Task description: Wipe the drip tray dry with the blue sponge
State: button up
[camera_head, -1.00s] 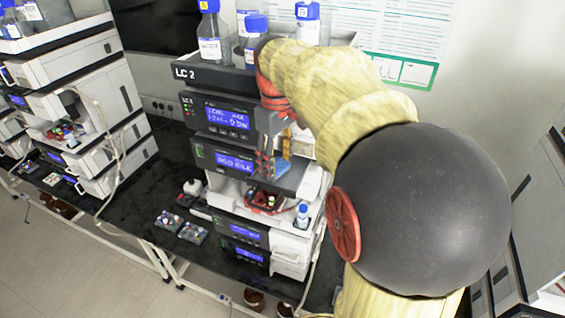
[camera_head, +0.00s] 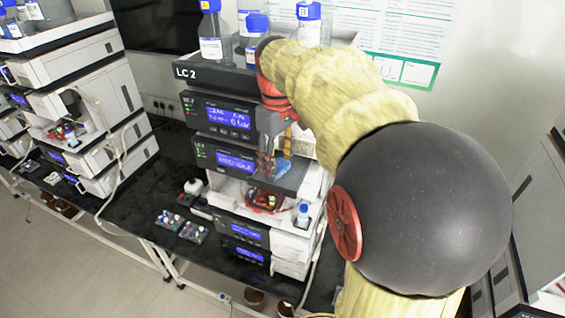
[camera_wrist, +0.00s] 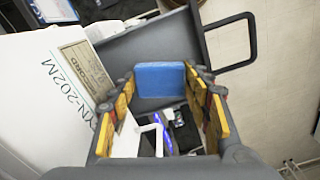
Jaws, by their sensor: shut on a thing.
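The blue sponge (camera_head: 284,166) is held between the fingertips of my gripper (camera_head: 272,165), in front of the middle of the LC 2 stack. In the wrist view the sponge (camera_wrist: 160,80) is a flat blue block between the yellow-padded fingers, upright in the picture. My gripper is shut on it. Below it is the stack's open white bay (camera_head: 232,187), with a red-rimmed part (camera_head: 264,201) inside. I cannot pick out the drip tray for certain, and any contact between sponge and stack cannot be told.
Capped bottles (camera_head: 210,35) stand on top of the stack. A small blue-capped bottle (camera_head: 303,214) stands at the bay's right. Vial racks (camera_head: 168,220) sit on the black bench to the left. In the wrist view, a grey panel with a dark handle (camera_wrist: 252,40) lies behind the fingers.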

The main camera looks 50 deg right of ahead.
jog(key=shift+w+a, duration=0.15)
jog(key=shift+w, duration=0.25)
jog(key=shift+s+d+f, duration=0.1)
jog(key=shift+s+d, duration=0.1)
jog(key=shift+s, duration=0.45)
jog(key=shift+s+d+f, duration=0.1)
jog(key=shift+s+d, duration=0.1)
jog(key=shift+s, duration=0.4)
jog(key=shift+w, duration=0.1)
jog(key=shift+w, duration=0.1)
